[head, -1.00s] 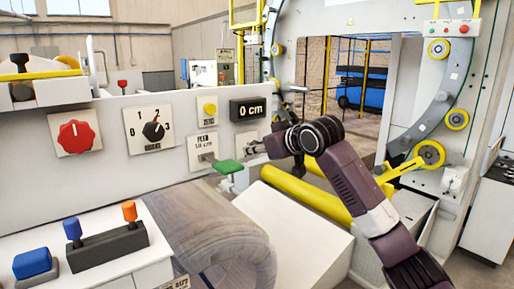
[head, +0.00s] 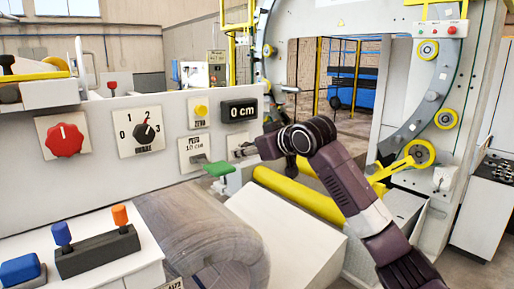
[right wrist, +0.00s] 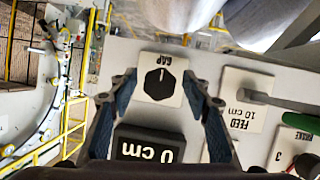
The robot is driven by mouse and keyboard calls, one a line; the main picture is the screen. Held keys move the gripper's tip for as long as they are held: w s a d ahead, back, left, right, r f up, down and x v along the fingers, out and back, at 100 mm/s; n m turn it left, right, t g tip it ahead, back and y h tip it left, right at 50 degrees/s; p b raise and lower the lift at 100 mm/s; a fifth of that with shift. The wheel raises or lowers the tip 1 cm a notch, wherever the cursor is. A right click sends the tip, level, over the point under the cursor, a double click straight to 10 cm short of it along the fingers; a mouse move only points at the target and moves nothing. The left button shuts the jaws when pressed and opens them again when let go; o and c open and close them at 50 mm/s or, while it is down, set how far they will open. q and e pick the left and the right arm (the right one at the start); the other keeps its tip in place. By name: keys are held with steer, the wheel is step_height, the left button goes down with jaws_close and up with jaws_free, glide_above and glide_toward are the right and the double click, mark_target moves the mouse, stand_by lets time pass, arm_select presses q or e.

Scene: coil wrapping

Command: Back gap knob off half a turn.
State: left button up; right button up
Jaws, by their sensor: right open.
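The gap knob (right wrist: 160,84) is a black hexagonal knob on a white plate marked GAP, upside down in the right wrist view. A pale pointer line on it points toward the word GAP. My right gripper (right wrist: 158,77) is open, with one finger on each side of the knob and visible room between fingers and knob. The display also shows in the right wrist view (right wrist: 150,150). My left gripper is not in view.
The feed lever with a green handle (head: 219,168) sticks out just left of my right gripper. The brake selector (head: 144,132), red knob (head: 65,140) and yellow zero button (head: 200,110) are farther left. A yellow roller (head: 300,195) lies below my right arm.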

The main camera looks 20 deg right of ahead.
steer(key=v, duration=1.1)
steer(key=shift+s, duration=0.15)
